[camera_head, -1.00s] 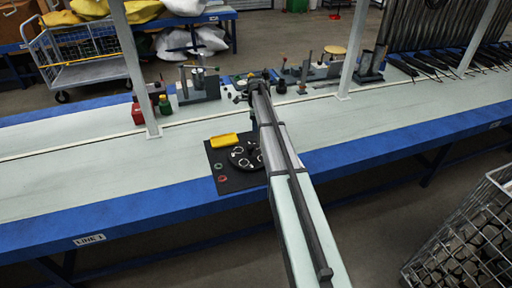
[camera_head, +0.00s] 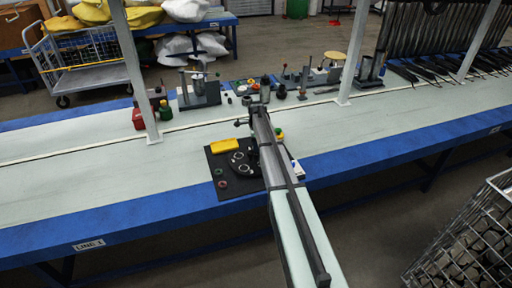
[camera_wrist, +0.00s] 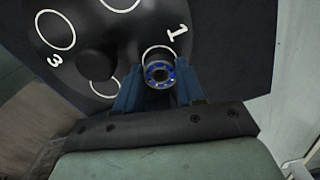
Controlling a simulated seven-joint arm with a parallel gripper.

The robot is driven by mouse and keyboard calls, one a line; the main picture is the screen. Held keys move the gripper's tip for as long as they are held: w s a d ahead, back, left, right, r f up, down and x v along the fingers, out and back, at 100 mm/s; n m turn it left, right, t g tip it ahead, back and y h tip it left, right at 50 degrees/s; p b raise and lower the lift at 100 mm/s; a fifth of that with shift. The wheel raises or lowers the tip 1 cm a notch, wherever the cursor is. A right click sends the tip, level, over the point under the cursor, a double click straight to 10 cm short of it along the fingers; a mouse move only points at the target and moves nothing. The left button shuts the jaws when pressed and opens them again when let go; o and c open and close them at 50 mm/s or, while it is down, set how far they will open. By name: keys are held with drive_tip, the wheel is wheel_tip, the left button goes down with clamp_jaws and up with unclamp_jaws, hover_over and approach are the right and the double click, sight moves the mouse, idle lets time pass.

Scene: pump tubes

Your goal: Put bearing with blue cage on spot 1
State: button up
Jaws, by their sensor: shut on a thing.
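The bearing with the blue cage (camera_wrist: 160,73) is between the two blue fingers of my gripper (camera_wrist: 158,88) in the wrist view. My gripper is shut on it. Beyond the bearing is the black round plate (camera_wrist: 78,25), which has white circles and printed numbers. The circle of spot 1 (camera_wrist: 146,50) lies partly behind the bearing, with the numeral 1 (camera_wrist: 177,34) just above it. I cannot tell whether the bearing touches the plate. In the head view my gripper's fingers are hidden by my arm, which reaches over the right part of the plate (camera_head: 240,172).
The plate lies on a black mat (camera_head: 226,189) with a yellow block (camera_head: 224,146), a red ring (camera_head: 222,184) and a green ring (camera_head: 218,171). A white post (camera_head: 138,75) and tools stand behind. The table is clear to the left.

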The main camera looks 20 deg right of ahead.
drive_tip(key=shift+f, duration=0.55)
drive_tip(key=shift+f, duration=0.15)
drive_tip(key=o, duration=0.8)
wheel_tip(320, 180, up, 12)
drive_tip(key=shift+r, duration=0.15)
